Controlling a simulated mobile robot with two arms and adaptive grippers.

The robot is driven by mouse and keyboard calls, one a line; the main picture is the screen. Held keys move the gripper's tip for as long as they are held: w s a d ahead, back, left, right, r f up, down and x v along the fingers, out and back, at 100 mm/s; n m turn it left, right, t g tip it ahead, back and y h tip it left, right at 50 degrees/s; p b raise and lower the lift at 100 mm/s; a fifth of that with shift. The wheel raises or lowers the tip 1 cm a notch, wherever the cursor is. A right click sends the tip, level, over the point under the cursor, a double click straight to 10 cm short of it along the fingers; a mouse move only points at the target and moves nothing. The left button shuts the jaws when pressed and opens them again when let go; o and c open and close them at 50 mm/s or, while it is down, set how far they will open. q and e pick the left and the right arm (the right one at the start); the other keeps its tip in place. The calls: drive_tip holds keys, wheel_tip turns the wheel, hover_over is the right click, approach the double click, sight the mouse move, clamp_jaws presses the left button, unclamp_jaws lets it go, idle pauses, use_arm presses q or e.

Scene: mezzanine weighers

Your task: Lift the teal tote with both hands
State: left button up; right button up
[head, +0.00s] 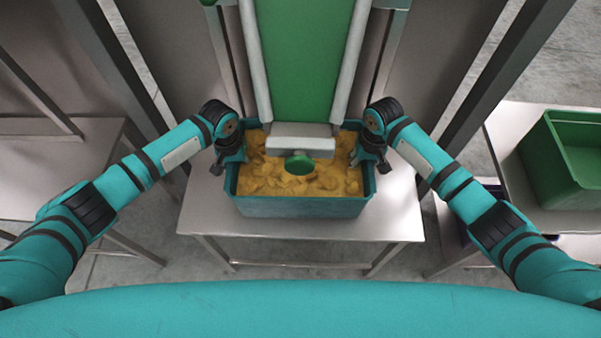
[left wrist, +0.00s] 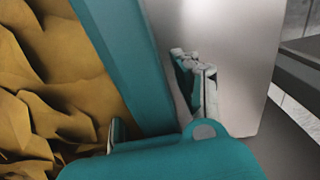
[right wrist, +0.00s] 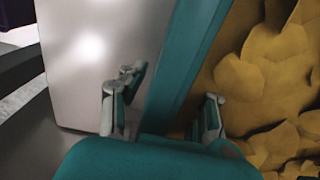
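The teal tote (head: 300,208), filled with yellow-brown crisp-like pieces (head: 300,182), stands on a steel table under a chute. My left gripper (head: 228,158) is at its left wall and my right gripper (head: 369,158) at its right wall. In the left wrist view the tote wall (left wrist: 118,50) runs between the open fingers of the left gripper (left wrist: 157,95), one outside and one inside, with a gap at the outer finger. In the right wrist view the wall (right wrist: 183,55) likewise passes between the right gripper's (right wrist: 170,90) open fingers. The lower finger parts are partly hidden by the gripper bodies.
A grey chute end with a green knob (head: 299,164) hangs low over the tote's middle, below a green conveyor (head: 303,60). The steel table (head: 400,215) has bare room on both sides. A green crate (head: 565,165) stands on another table at right. Steel posts flank the place.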

use_arm(q)
drive_tip(key=shift+c, duration=0.3)
use_arm(e)
drive_tip(key=shift+c, duration=0.3)
use_arm(q)
clamp_jaws()
use_arm(e)
clamp_jaws()
use_arm(q)
drive_tip(key=shift+w+r, duration=0.1)
use_arm(e)
drive_tip(key=shift+r, duration=0.1)
